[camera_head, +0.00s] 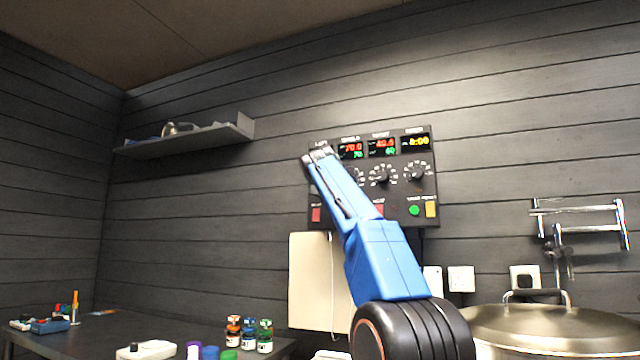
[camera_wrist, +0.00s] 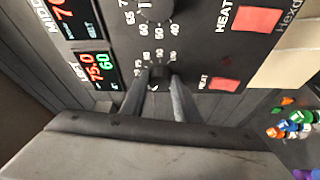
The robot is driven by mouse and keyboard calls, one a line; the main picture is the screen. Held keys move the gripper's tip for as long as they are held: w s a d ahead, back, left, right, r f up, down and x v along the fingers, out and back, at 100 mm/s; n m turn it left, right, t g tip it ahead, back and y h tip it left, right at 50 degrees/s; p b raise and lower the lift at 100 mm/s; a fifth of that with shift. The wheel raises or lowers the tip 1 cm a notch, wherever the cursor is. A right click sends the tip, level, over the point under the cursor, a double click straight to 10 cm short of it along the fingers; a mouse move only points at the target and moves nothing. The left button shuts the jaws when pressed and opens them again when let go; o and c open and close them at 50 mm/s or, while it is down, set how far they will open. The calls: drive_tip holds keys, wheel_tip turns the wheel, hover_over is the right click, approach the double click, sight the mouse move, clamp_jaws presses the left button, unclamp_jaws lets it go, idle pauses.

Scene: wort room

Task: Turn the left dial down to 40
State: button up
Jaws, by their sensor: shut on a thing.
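The control panel (camera_head: 400,195) is a dark box on the wall with displays along its top and a row of dials. My gripper (camera_wrist: 160,79) is shut on the small dark left dial (camera_wrist: 157,73), one finger on each side of its knob. The left display (camera_wrist: 97,68) seems to read 75.0 in red and 60 in green. Printed scale numbers ring the dial, but its pointer is hidden or too small to read. In the head view my gripper (camera_head: 320,155) covers the panel's left end, and the left dial is hidden there.
The middle dial (camera_wrist: 155,8) sits close beside the left one. Red heat switches (camera_wrist: 223,84) lie below the dials. A shelf (camera_head: 190,138) is at the left, a metal kettle (camera_head: 540,325) at lower right, and several small bottles stand on the table.

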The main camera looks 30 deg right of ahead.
drive_tip(key=shift+w+r+n+g+y, duration=0.1)
drive_tip(key=shift+n+g+y, duration=0.25)
drive_tip(key=shift+n, duration=0.85)
drive_tip(key=shift+n+g, duration=0.35)
drive_tip(key=shift+n, duration=0.45)
drive_tip(key=o, duration=1)
drive_tip(key=shift+o, duration=0.2)
drive_tip(key=shift+r, duration=0.1)
drive_tip(key=v, duration=1.7)
drive_tip(key=shift+s, duration=0.2)
drive_tip(key=shift+a, duration=0.15)
